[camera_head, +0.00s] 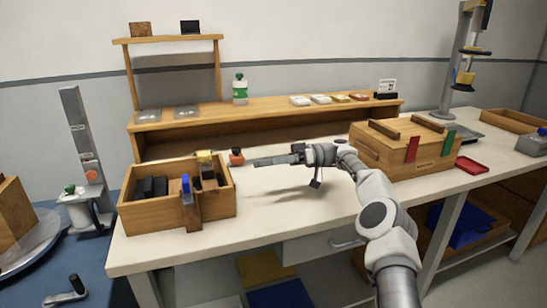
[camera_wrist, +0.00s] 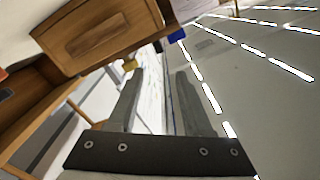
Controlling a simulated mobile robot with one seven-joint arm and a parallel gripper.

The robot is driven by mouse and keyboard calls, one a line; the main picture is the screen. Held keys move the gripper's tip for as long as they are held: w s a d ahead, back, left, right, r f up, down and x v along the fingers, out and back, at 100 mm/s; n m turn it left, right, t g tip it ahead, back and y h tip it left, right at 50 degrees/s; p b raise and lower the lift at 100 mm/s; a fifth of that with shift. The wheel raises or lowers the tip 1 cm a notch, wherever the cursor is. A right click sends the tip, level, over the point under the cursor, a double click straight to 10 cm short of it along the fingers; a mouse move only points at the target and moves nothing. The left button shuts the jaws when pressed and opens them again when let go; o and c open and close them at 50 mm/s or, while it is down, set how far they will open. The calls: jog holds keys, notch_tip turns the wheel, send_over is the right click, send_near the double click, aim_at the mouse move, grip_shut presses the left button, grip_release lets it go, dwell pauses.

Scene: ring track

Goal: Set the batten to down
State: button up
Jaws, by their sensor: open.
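No part is plainly marked as the batten. A dark wooden strip (camera_head: 194,211) stands upright against the front of the open wooden box (camera_head: 150,218) on the left, beside a blue piece (camera_head: 187,188). Two dark wooden bars (camera_head: 383,129) lie across the top of the closed wooden box (camera_head: 385,164) on the right. I cannot tell which of these is the batten. My gripper (camera_head: 256,162) is above the bench between the two boxes, pointing left, open and empty. In the wrist view, its two fingers (camera_wrist: 158,72) stand apart with nothing between them.
A small orange-red jar (camera_head: 237,157) stands between my gripper and the left box. A red strip (camera_head: 412,149) and a green strip (camera_head: 446,143) are on the right box. A red tray (camera_head: 472,164) lies beside it. The bench front (camera_head: 290,212) is clear.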

jog(key=shift+p+v, duration=0.5)
jog(key=shift+v, duration=0.4)
jog(key=shift+d, duration=0.1)
jog(key=s+a+r+m+h, duration=0.2)
jog(key=s+a+r+h, duration=0.35)
jog(key=a, duration=0.45)
jog(key=s+a+r+m+t+h, duration=0.1)
jog(key=s+r+m+t+h, duration=0.15)
jog(key=s+h, duration=0.4)
jog(key=s+d+f+m+t+h, duration=0.2)
jog(key=s+d+m+t, duration=0.1)
jog(key=s+d, duration=0.5)
jog(key=s+d+f+m+t+h, duration=0.2)
jog(key=s+d+m, duration=0.25)
jog(key=s, duration=0.65)
jog(key=s+d+f+m+t+h, duration=0.2)
jog(key=s+d+m+t, duration=0.1)
jog(key=s+d, duration=0.5)
notch_tip(320, 180, up, 19)
jog(key=s+p, duration=0.1)
jog(key=p, duration=1.8)
jog(key=shift+s+a, duration=0.25)
jog(key=shift+s, duration=0.05)
